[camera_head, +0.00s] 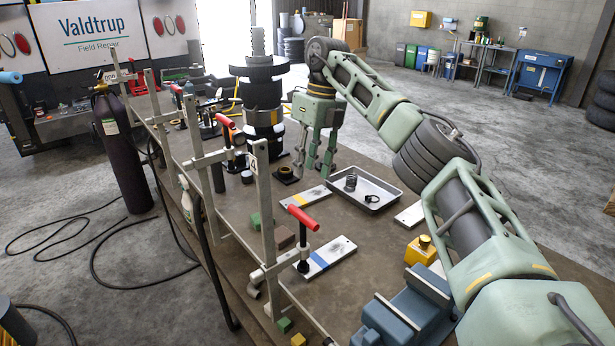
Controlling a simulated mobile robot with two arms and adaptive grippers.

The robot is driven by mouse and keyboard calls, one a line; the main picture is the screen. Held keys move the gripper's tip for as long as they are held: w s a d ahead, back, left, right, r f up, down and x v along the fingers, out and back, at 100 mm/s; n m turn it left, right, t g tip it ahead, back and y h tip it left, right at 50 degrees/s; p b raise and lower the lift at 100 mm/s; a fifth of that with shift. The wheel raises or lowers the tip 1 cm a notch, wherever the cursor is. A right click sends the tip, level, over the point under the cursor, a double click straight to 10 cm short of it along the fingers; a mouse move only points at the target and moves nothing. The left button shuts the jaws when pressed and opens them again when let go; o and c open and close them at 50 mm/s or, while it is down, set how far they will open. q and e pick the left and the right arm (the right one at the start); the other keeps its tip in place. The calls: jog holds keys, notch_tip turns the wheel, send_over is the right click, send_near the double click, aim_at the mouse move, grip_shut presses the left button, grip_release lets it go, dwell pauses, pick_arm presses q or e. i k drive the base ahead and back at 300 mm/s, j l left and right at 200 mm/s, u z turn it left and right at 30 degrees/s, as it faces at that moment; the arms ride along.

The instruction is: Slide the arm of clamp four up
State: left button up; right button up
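The nearest clamp, with a "4" label at the top of its upright (265,205), stands at the table's left edge. Its arm (277,268) sits low on the upright and reaches right. A red handle (303,217) on a black screw stands on the arm's end, with the black foot at or near the tabletop. My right gripper (314,171) hangs fingers down over the table, behind and right of the clamp and well apart from it. Its fingers are spread with nothing between them. My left gripper is not in view.
Another clamp with a red handle (225,121) stands farther back. A dark gear stack (262,95) rises behind it. A metal tray (393,193) holds small parts. Marked plates (328,258) lie on the table. A blue vise (405,315) stands at the front. A dark gas cylinder (122,160) stands left.

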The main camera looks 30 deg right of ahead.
aim_at(299, 252)
jog(key=k+j, duration=0.8)
